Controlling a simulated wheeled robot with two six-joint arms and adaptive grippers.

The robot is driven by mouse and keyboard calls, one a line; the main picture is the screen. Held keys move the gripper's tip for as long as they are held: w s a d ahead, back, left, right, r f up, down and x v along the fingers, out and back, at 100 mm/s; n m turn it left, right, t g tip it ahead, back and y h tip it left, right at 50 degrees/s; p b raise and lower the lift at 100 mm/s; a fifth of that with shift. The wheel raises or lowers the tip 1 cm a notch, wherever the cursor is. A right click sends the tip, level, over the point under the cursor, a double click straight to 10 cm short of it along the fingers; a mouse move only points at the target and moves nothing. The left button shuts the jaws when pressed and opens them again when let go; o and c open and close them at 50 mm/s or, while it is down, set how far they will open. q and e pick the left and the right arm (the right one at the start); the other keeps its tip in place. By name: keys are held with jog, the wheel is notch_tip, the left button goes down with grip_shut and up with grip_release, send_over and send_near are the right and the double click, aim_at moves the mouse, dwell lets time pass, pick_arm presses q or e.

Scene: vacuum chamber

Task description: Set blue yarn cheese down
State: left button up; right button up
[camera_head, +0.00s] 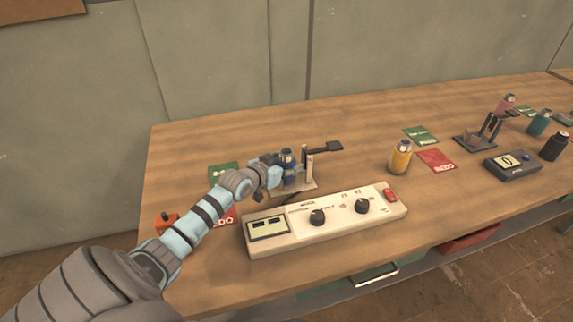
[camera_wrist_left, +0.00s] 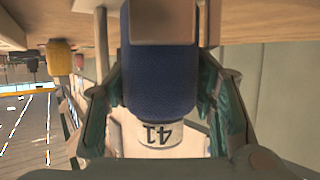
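The blue yarn cheese (camera_head: 287,158) stands at the white-based stand with a dark arm (camera_head: 311,168), behind the control box on the table. In the left wrist view the blue yarn cheese (camera_wrist_left: 160,80) fills the middle, with a pale, number-marked end of its core showing. My left gripper (camera_head: 275,174) is at the cheese, and its fingers (camera_wrist_left: 162,100) lie along both sides, closed on it. Whether the cheese touches the stand's base is hidden by the gripper. My right gripper is not in view.
A white control box (camera_head: 335,226) with two black knobs and a red switch lies in front. A yellow yarn cheese (camera_head: 400,157) stands to the right, beside green and red cards (camera_head: 437,160). Another stand (camera_head: 490,130) is farther right. The table between is clear.

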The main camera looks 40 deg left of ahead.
pick_arm(q)
jog(key=shift+o, duration=1.2)
jog(key=shift+r, duration=0.15)
jog(key=p+v, duration=0.7)
jog(key=v, duration=0.5)
